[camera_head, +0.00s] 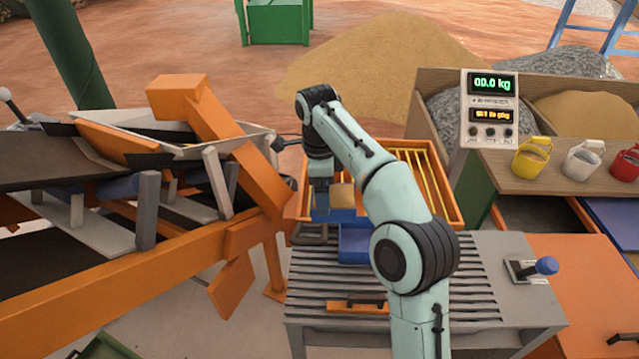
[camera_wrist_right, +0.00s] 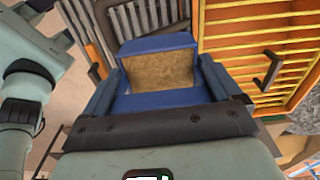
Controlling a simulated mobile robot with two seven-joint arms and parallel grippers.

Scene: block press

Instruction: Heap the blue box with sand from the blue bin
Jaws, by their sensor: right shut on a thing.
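My right gripper (camera_head: 328,205) reaches down beside the orange barred tray, at the far edge of the slatted table. In the right wrist view, my right gripper (camera_wrist_right: 158,88) has a finger on each side of a blue box (camera_wrist_right: 157,43) with a tan, sand-like face, and is shut on it. In the head view, blue (camera_head: 358,243) shows below the gripper at the table's far edge, with a tan patch (camera_head: 343,196) above it. The arm hides part of it. I cannot tell a separate blue bin from the box. My left gripper is not in view.
The orange tray with yellow bars (camera_head: 440,185) stands beyond the slatted table (camera_head: 335,285). An orange conveyor frame (camera_head: 130,280) fills the left. A scale display (camera_head: 490,105) reads 00.0 kg.

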